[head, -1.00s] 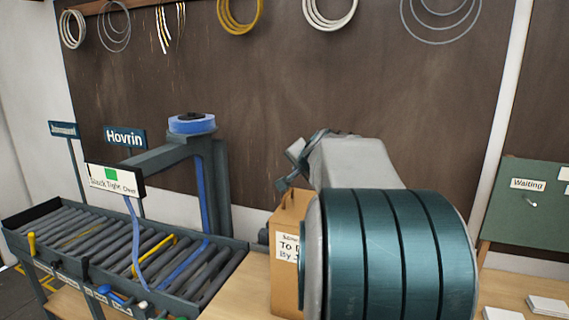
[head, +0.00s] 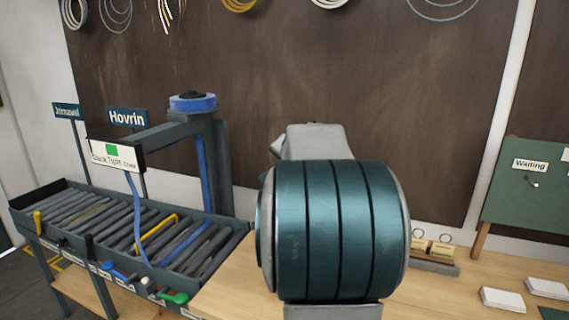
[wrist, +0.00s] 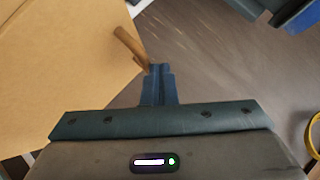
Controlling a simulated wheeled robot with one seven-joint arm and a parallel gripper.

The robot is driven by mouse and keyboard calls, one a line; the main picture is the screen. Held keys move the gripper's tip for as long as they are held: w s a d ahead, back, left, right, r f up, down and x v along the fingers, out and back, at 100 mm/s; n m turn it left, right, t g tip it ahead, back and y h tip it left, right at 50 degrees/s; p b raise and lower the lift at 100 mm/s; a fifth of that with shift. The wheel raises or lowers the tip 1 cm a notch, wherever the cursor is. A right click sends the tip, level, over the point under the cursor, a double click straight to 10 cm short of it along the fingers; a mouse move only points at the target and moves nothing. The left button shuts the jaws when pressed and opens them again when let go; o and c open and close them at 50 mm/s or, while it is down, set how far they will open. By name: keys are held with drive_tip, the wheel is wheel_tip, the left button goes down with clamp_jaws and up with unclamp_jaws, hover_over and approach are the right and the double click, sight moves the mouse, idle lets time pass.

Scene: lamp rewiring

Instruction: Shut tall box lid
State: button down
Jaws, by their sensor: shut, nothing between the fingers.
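The tall cardboard box (wrist: 60,60) fills the left of the wrist view as a flat tan surface. A narrow darker brown piece (wrist: 131,46) sticks out past its right edge; I cannot tell if it is part of the lid. My gripper (wrist: 160,68) is shut and empty, with its tips right beside the end of that brown piece; whether they touch is unclear. In the head view my arm covers the box and the gripper, so the lid's angle cannot be seen.
A roller conveyor (head: 130,235) with a blue tape stand (head: 190,103) is on the left. The wooden bench (head: 440,290) holds white cards (head: 502,299) and a small wooden rack (head: 432,262) at right. A green "Waiting" board (head: 530,200) stands behind.

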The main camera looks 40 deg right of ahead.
idle(0.4)
drive_tip(key=shift+r+p, duration=0.8)
drive_tip(key=shift+r, duration=0.2)
drive_tip(key=s+a+r+p, duration=0.2)
drive_tip(key=s+a+r, duration=0.3)
drive_tip(key=r, duration=0.5)
drive_tip(key=shift+s, duration=0.3)
drive_tip(key=shift+a+r, duration=0.1)
